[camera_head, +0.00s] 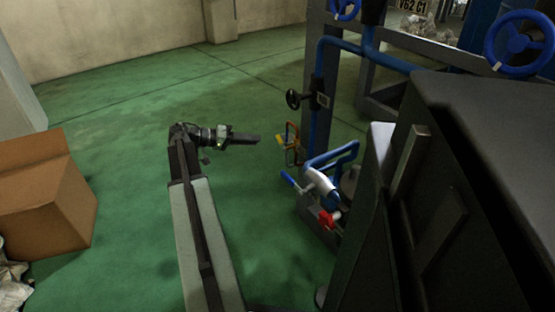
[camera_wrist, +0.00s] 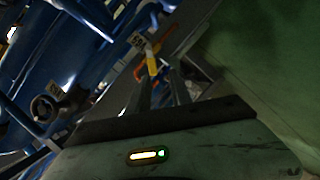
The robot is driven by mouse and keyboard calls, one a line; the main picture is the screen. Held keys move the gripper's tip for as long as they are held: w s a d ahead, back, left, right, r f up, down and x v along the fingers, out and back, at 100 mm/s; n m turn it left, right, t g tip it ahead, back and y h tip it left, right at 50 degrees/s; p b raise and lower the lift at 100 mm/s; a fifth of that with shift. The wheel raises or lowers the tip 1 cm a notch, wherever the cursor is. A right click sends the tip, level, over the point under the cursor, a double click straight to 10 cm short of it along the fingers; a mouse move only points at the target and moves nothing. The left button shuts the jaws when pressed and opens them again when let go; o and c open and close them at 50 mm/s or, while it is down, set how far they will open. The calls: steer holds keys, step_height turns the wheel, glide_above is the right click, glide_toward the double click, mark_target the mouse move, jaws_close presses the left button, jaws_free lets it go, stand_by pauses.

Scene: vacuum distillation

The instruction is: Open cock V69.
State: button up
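A small cock with a yellow handle (camera_head: 280,140) sits by an orange pipe piece (camera_head: 292,146) left of the blue piping in the head view. In the wrist view the yellow handle (camera_wrist: 151,62) shows just beyond my fingertips, with a pale tag (camera_wrist: 138,41) beside it; I cannot read its full text. My gripper (camera_head: 257,138) reaches right toward the handle, with a small gap before it in the head view. In the wrist view my gripper (camera_wrist: 160,78) has its two fingers apart with nothing clearly between them. Whether they touch the handle cannot be told.
A black handwheel (camera_head: 293,99) is above the cock. A red valve handle (camera_head: 328,218) and a blue lever (camera_head: 290,180) are lower right. A dark cabinet (camera_head: 440,190) fills the right. A cardboard box (camera_head: 42,195) stands left. The green floor (camera_head: 120,120) is mostly clear.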

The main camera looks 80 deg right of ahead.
mark_target(278, 139)
steer(key=shift+m+g+y, duration=0.3)
steer(key=shift+m+g, duration=0.1)
steer(key=x, duration=0.3)
steer(key=b+x, duration=0.1)
steer(key=x, duration=0.3)
steer(key=r+x, duration=0.1)
steer(key=x, duration=0.2)
steer(key=shift+s+d+b, duration=0.1)
steer(key=shift+s+b, duration=0.25)
